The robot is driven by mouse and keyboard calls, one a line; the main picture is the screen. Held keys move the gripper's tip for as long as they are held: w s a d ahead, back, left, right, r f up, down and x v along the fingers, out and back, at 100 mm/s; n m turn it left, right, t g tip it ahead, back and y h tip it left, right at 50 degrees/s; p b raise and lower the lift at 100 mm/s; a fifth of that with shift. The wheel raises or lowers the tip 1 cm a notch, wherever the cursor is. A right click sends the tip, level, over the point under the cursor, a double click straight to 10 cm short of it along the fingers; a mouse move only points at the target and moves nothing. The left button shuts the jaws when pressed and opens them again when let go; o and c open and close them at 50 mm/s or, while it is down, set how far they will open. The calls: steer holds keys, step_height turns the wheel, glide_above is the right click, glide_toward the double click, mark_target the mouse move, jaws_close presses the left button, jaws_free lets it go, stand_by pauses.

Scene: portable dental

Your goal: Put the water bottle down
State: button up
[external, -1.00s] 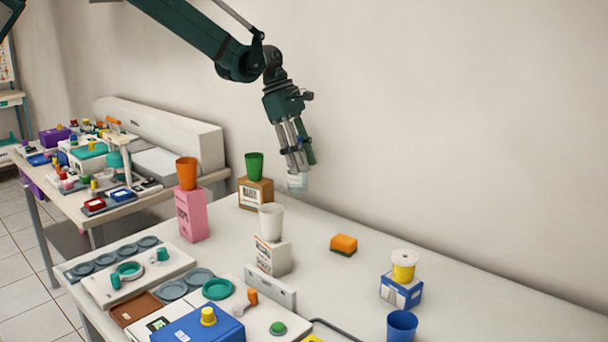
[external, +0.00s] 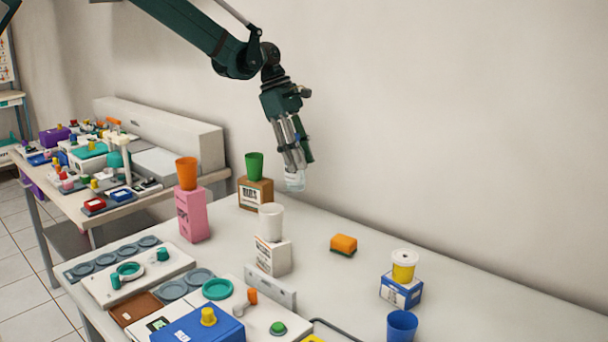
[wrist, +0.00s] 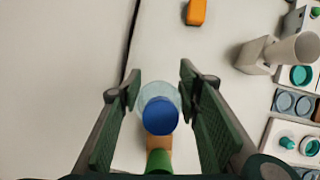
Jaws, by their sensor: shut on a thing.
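The water bottle is clear with a blue cap. In the wrist view the bottle (wrist: 160,101) is seen from above, cap toward the camera, between the two fingers. My gripper (wrist: 160,85) is shut on it. In the external view my gripper (external: 292,168) points down, and the clear lower part of the bottle (external: 295,181) shows below the fingertips, near the back of the table (external: 350,290) by the wall. The bottle looks about upright. I cannot tell whether its base touches the table.
A green cup (external: 254,166) on a brown box (external: 256,193) stands just left of the bottle. A white cup (external: 271,222) on a white box (external: 273,256) is nearer the front. An orange sponge (external: 343,243) lies to the right. Table between sponge and bottle is clear.

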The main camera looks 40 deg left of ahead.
steer(key=s+m+g+p, duration=0.1)
steer(key=s+m+p, duration=0.1)
steer(key=s, duration=2.3)
steer(key=shift+s+r+p, duration=0.2)
steer(key=shift+s+p, duration=0.1)
steer(key=shift+p, duration=0.5)
steer(key=shift+f, duration=2.95)
steer(key=shift+f, duration=2.05)
steer(key=shift+f, duration=0.15)
